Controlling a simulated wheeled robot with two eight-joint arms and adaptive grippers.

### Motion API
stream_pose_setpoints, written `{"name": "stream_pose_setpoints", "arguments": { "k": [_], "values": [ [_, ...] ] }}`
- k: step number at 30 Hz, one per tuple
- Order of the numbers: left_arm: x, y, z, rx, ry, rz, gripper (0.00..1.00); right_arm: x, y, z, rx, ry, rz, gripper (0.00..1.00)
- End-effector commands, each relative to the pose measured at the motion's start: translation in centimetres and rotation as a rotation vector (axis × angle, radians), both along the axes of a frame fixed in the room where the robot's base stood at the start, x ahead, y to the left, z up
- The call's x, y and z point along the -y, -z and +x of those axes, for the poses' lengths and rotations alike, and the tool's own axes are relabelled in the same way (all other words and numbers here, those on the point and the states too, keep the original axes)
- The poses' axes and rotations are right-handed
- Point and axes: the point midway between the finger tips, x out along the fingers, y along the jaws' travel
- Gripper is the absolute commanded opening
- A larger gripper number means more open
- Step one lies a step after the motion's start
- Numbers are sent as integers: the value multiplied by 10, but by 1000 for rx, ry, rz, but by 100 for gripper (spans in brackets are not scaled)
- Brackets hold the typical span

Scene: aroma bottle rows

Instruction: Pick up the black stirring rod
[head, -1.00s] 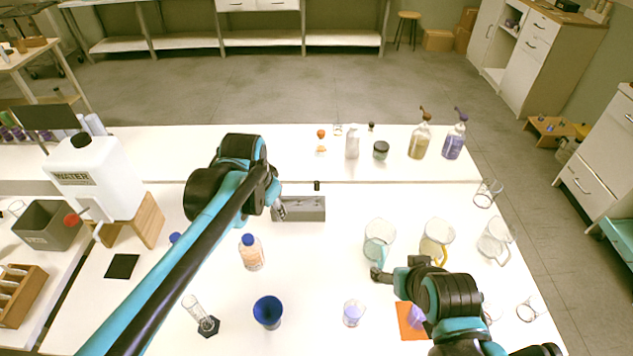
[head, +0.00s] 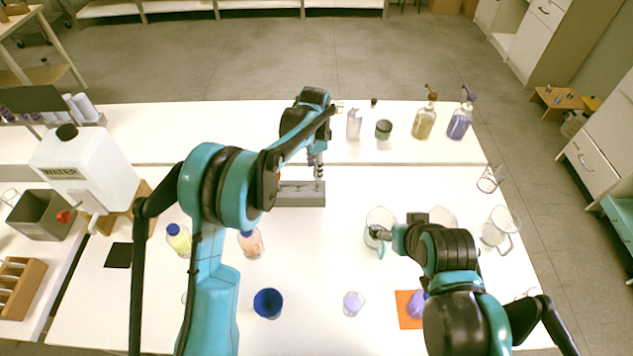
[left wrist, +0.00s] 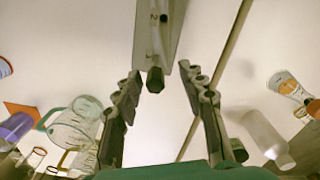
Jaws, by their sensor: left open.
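The black stirring rod (left wrist: 155,79) shows in the left wrist view as a short dark end standing at the edge of a grey holder block (left wrist: 160,30). In the head view the grey block (head: 300,195) sits mid-table, and the rod is hidden or cannot be told apart behind my left gripper (head: 317,166). My left gripper is open over the block's right end. In the left wrist view its fingers (left wrist: 163,82) are spread on either side of the rod's end, with no contact visible. My right gripper (head: 380,234) is by a glass beaker (head: 381,220); its jaw opening is unclear.
Behind the block stand a white bottle (head: 354,124), a dark jar (head: 383,129) and two pump bottles (head: 424,123). The water tank (head: 95,168) is at left. The table between block and cup is mostly clear.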

Motion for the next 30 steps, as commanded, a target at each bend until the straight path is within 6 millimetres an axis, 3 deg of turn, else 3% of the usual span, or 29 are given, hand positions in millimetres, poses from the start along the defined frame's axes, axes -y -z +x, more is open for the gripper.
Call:
{"name": "stream_pose_setpoints", "arguments": {
  "k": [9,16,21,30],
  "values": [
    [6,45,-4,1,0,0,41,0,21,0,0,0,0,79],
    [6,46,-4,1,-1,0,41,0,19,0,0,0,0,79],
    [6,46,-4,1,-1,0,0,0,19,0,0,0,0,79],
    [6,46,-4,1,-1,0,0,0,19,0,0,0,0,79]
  ]
}}
